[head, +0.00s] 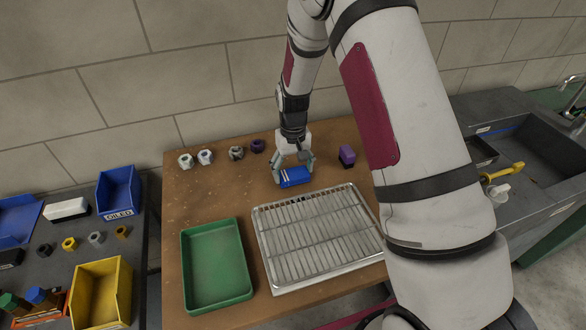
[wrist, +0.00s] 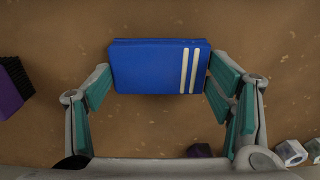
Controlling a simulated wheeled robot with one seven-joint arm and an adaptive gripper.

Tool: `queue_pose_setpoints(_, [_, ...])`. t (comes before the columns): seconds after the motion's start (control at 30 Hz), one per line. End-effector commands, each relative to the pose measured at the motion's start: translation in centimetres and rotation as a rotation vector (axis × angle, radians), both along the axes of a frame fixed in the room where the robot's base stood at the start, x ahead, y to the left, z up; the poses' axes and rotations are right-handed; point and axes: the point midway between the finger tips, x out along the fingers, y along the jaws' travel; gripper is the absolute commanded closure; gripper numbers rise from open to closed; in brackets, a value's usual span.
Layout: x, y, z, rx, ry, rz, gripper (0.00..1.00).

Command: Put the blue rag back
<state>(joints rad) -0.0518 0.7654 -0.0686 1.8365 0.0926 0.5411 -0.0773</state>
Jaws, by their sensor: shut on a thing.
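The blue rag (head: 294,177) is a folded blue block with two white stripes, at the back middle of the brown table. It also shows in the wrist view (wrist: 150,67), with the stripes towards its right end. My gripper (head: 292,167) is shut on it from above, one finger at each short end. The wrist view shows the teal finger pads of my gripper (wrist: 161,88) against both ends. The rag looks level and close to the table top; I cannot tell whether it touches. A blue bin (head: 119,190) labelled OILED stands on the left bench.
On the table are a green tray (head: 215,265), a wire rack (head: 320,235), a purple brush (head: 347,155) and several nuts (head: 205,157). The left bench holds a yellow bin (head: 102,292) and another blue bin (head: 18,220). A sink (head: 545,150) is at right.

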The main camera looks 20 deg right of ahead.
Motion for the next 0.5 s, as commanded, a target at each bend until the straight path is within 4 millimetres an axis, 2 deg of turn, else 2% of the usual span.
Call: queue_pose_setpoints(0.5, [0.02,-0.01,-0.59,0.0,0.0,0.0,0.66])
